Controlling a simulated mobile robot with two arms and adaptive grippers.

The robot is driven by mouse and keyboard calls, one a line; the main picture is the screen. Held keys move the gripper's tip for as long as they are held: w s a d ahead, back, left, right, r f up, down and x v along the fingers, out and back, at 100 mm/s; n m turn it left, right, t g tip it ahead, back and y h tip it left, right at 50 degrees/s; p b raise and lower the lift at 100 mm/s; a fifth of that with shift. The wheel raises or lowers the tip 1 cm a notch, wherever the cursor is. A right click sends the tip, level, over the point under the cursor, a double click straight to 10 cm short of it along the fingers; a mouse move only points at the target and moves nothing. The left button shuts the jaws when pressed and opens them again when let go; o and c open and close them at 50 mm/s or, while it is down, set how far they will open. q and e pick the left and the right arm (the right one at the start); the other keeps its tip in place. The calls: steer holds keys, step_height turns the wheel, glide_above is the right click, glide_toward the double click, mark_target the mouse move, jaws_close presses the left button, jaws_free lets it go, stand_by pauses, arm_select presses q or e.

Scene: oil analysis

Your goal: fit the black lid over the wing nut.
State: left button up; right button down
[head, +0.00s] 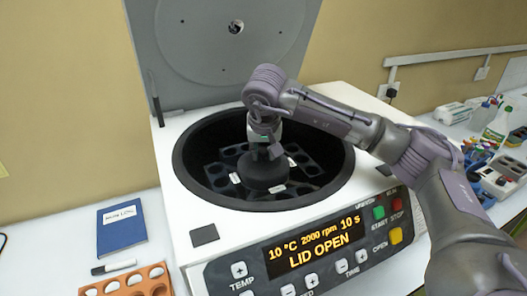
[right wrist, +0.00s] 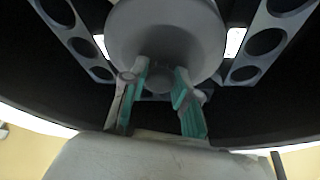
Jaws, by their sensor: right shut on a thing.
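The black lid (head: 264,174) is a dark round disc in the middle of the centrifuge bowl, over the rotor centre. In the right wrist view the lid (right wrist: 165,28) shows as a broad grey disc with a small knob between my fingers. My right gripper (head: 266,152) reaches down into the bowl and is shut on the lid from above; its green-padded fingers show in the right wrist view (right wrist: 159,95). The wing nut is not visible; the lid and gripper cover the rotor centre. I cannot tell whether the lid is seated. My left gripper is not in view.
The centrifuge (head: 190,222) is open, with its grey cover (head: 185,50) raised behind. Rotor racks with holes (head: 222,168) surround the lid inside the bowl wall. A blue notebook (head: 121,227), a marker (head: 114,267) and an orange rack (head: 110,287) lie at left. Bottles stand at right.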

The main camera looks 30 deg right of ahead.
steer(key=shift+c, duration=1.5)
jaws_free()
steer(key=shift+r, duration=0.15)
steer(key=shift+r+p, duration=2.3)
steer(key=shift+r, duration=1.1)
jaws_close()
